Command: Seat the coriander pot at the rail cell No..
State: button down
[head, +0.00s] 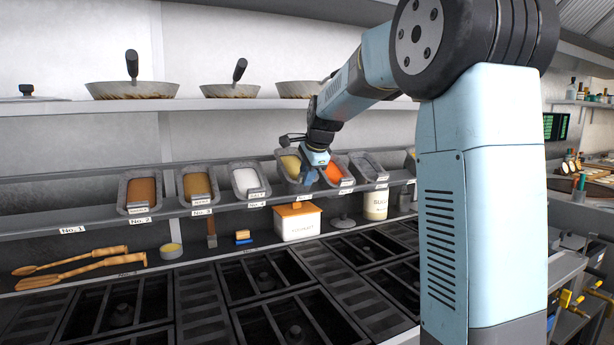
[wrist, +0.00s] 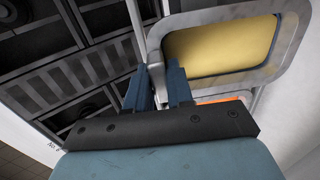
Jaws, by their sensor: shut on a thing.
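A grey pot with yellow contents (head: 290,166) is at the rail (head: 100,225), between the white-filled and orange-filled pots. My gripper (head: 313,168) is at its right side in the head view. In the wrist view the jaws (wrist: 160,88) are shut on a grey tab at the near edge of this yellow-filled pot (wrist: 218,48). It looks slightly higher than its neighbours; I cannot tell whether it touches the rail. Its label is hidden, and I cannot read which pot is coriander. The rail above the No. 1 label (head: 72,230) is bare.
Pots with brown (head: 141,190), tan (head: 197,184), white (head: 247,180) and orange (head: 333,172) contents stand in the rail. Pans (head: 132,90) sit on the shelf above. Below are a white box (head: 298,226), wooden tools (head: 85,260) and the grated top (head: 250,278).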

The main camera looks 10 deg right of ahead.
jog(key=shift+x, duration=1.7)
jog(key=c, duration=0.9)
grip_release()
jog(key=shift+s+f, duration=0.1)
jog(key=shift+v, duration=4.05)
